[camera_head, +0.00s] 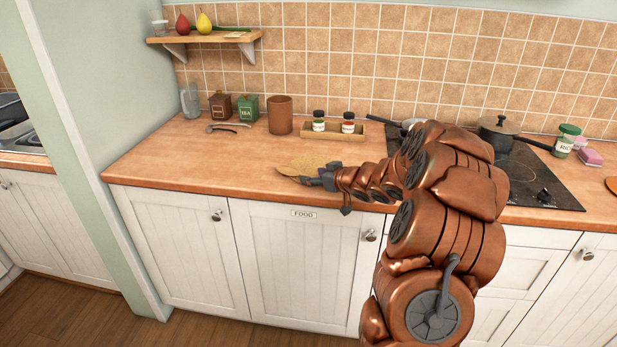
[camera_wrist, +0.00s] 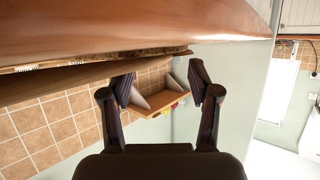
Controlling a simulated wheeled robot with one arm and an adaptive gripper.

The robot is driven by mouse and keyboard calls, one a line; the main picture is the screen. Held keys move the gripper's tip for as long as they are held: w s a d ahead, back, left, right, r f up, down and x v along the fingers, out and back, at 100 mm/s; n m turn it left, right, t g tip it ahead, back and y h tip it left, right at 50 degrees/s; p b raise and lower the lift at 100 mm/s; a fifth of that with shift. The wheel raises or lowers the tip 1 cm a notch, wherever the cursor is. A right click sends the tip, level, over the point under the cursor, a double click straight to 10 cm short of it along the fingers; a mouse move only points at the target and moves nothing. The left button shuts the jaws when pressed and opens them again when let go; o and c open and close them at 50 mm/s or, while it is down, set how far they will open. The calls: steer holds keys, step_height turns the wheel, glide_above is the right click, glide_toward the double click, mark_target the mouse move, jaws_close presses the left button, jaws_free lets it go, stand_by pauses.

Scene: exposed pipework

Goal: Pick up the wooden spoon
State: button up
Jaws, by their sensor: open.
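My gripper (camera_head: 306,178) reaches low over the worktop, its fingers pointing left in the head view. In the wrist view the two fingers (camera_wrist: 158,86) stand apart with nothing between them. A flat tan wooden piece (camera_head: 303,162) lies on the worktop just behind the fingers in the head view; I cannot tell whether it is the spoon or a board. A long brown wooden shape (camera_wrist: 62,80) shows left of the fingers in the wrist view, apart from the grip. At the right edge of the head view a rounded orange-brown wooden piece (camera_head: 612,184) is cut off, possibly a spoon.
The wooden worktop (camera_head: 170,165) is clear at the left. A dark hob (camera_head: 540,185) with a pot (camera_head: 497,135) lies right, partly behind my arm.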

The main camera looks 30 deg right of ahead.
steer(key=shift+x, duration=1.05)
